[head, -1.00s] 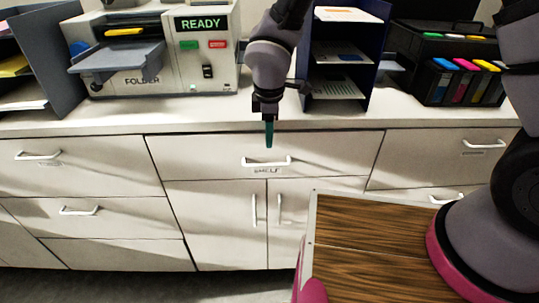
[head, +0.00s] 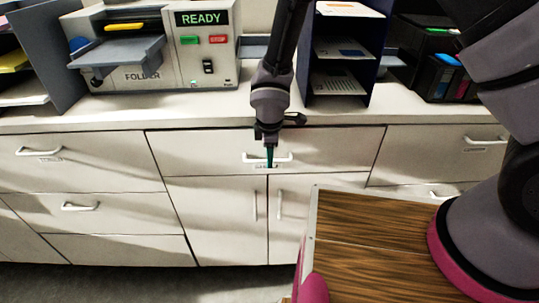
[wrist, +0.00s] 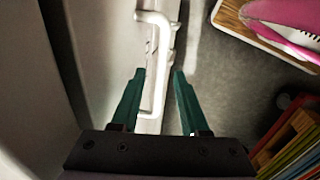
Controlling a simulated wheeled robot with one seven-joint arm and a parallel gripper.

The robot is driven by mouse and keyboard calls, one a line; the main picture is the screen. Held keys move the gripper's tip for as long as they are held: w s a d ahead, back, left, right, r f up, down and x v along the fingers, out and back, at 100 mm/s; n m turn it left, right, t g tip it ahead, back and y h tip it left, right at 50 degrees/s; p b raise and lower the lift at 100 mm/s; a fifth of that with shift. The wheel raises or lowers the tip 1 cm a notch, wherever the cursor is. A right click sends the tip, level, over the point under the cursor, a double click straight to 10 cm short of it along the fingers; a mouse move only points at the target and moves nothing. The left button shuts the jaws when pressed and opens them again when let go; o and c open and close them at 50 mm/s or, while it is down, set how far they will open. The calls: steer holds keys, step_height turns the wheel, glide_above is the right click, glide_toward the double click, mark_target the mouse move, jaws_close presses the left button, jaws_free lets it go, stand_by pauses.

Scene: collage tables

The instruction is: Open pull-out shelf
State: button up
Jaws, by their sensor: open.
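The pull-out shelf front (head: 330,146) is a white panel under the counter and looks closed, flush with its neighbours. Its white bar handle (head: 282,158) runs across the middle, above a label that my gripper partly covers. My gripper (head: 270,160) is at the handle in the head view. In the wrist view its two green fingers (wrist: 157,85) are open, one on each side of the white handle (wrist: 155,60). Whether either finger touches the handle cannot be told.
White drawers (head: 75,207) and cabinet doors (head: 225,215) surround the shelf front. A folder machine (head: 170,60) and a dark blue paper rack (head: 340,60) stand on the counter above. My wood-topped base fills the lower right; grey floor lies between.

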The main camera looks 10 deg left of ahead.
steer(key=shift+c, duration=0.3)
jaws_close()
stand_by(1.1)
